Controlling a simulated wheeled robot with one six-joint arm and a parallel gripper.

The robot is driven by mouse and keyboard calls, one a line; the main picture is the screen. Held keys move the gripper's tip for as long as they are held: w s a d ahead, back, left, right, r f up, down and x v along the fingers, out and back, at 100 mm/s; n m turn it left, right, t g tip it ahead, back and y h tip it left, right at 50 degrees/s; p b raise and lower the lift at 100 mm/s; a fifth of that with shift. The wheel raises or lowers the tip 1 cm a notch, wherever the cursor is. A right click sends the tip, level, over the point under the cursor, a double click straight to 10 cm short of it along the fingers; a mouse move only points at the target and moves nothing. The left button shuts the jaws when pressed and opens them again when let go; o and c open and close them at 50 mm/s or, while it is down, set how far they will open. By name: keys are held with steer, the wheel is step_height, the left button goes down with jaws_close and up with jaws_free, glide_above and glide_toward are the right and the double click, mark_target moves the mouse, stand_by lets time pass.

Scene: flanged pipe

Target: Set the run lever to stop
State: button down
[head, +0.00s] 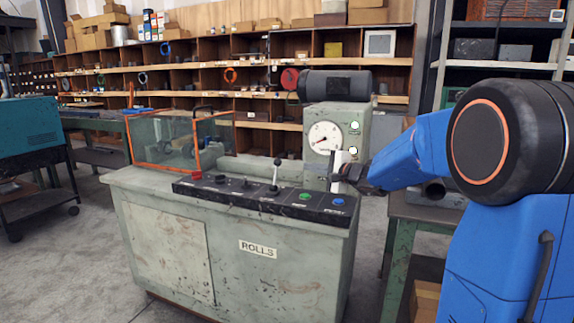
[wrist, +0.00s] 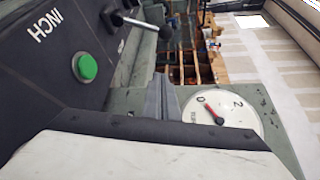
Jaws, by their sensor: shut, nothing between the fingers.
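The lever (head: 275,176) stands nearly upright on the black control panel (head: 262,197) of the grey-green machine. It has a pale shaft and a black ball knob. In the wrist view the lever (wrist: 141,23) shows at the top, its lettering too small to read. My gripper (head: 338,172) is shut and empty. It is above the right end of the panel, to the right of the lever and apart from it. In the wrist view a large white and black part fills the bottom and hides part of the panel.
A green button (head: 305,196) and a blue button (head: 338,201) sit right of the lever; several dark knobs sit left. A round gauge (head: 325,138) on a grey housing rises behind my gripper. A clear guard (head: 180,138) with orange edges stands at the left.

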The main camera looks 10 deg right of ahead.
mark_target(275, 174)
steer(key=shift+a, duration=0.1)
steer(key=x, duration=0.3)
steer(key=a+x, duration=0.1)
steer(key=x, duration=0.5)
steer(key=shift+s+a+r, duration=0.25)
steer(key=shift+s+a, duration=0.1)
steer(key=shift+a, duration=0.1)
steer(key=shift+s+a+r, duration=0.2)
steer(key=shift+s+a, duration=0.4)
steer(key=shift+a, duration=0.05)
steer(key=shift+d, duration=0.1)
